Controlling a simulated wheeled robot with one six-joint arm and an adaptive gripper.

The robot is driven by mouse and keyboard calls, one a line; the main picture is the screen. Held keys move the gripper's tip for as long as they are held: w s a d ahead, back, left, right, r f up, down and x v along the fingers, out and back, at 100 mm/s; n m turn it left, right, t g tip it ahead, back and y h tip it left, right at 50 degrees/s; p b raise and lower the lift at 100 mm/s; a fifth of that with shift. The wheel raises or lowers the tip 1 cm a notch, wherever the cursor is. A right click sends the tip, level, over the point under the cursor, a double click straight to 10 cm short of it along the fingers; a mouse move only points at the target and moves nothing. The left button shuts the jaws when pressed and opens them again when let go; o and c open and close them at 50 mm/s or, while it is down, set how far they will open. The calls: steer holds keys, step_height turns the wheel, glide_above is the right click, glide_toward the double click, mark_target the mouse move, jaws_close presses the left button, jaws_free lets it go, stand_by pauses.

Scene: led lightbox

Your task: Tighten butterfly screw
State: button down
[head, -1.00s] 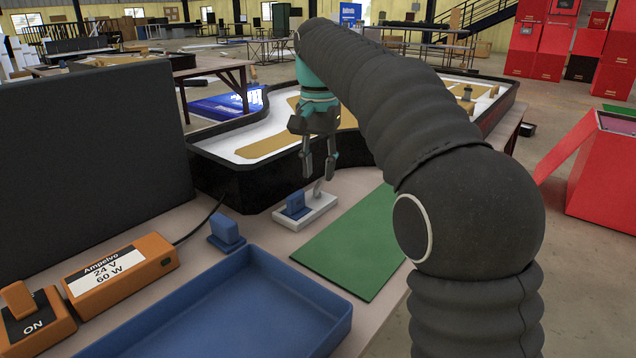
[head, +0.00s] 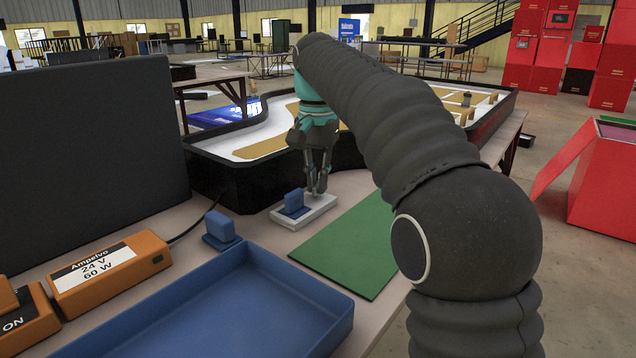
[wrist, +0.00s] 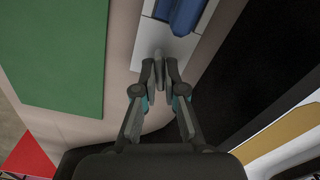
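A white plate (head: 290,221) lies on the table and carries a blue block (head: 294,203). The plate (wrist: 150,58) and the blue block (wrist: 183,14) also show at the top of the wrist view. A grey butterfly screw (wrist: 159,55) stands at the plate's end, beside the block; the fingers mostly hide it in the head view. My gripper (head: 317,191) points down over that end of the plate. In the wrist view my gripper (wrist: 159,70) has its fingertips drawn in on both sides of the screw's wing, seemingly closed on it.
A second blue block (head: 221,231) stands beside the orange power supply (head: 110,272). A blue tray (head: 245,310) fills the front, and a green mat (head: 350,245) lies to the right. A black-walled lightbox (head: 240,185) stands just behind the plate.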

steer(key=shift+r+m+p, duration=0.1)
steer(key=shift+m+p, duration=0.65)
steer(key=shift+m, duration=0.25)
steer(key=shift+m+p, duration=0.3)
steer(key=shift+m, duration=0.4)
steer(key=shift+m+p, duration=0.55)
steer(key=shift+m, duration=0.15)
steer(key=shift+m+p, duration=0.35)
steer(key=shift+m, duration=0.65)
